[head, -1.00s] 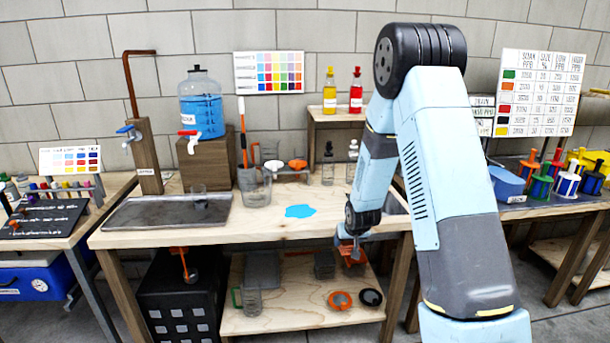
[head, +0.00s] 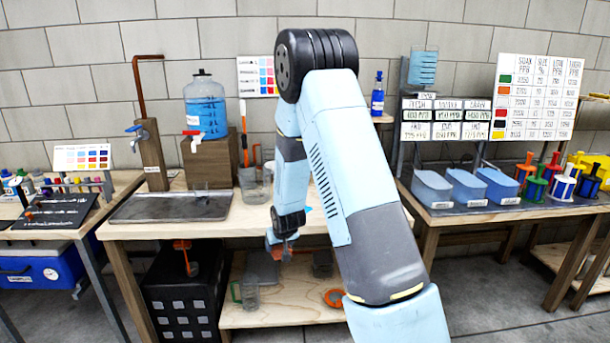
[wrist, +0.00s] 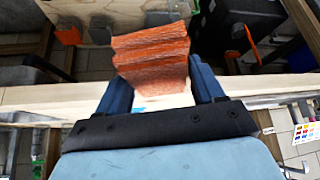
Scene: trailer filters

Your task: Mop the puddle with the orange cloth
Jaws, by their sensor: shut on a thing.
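The orange cloth (wrist: 152,52) is a folded, ridged piece between the fingers of my gripper (wrist: 158,80) in the wrist view. My gripper (head: 278,248) is shut on it at the front edge of the middle workbench in the head view, where only a little orange shows. The blue puddle (head: 308,210) lies on the bench top. My arm hides most of it, leaving a small blue patch to the right of my wrist. I cannot tell how far the cloth is above or in front of the bench edge.
A metal tray (head: 172,206) lies on the bench's left part, below a blue water jug (head: 206,112) on a wooden block. Glass beakers (head: 252,187) stand behind my arm. Blue bins (head: 467,186) line the right bench. The lower shelf (head: 285,306) holds glassware.

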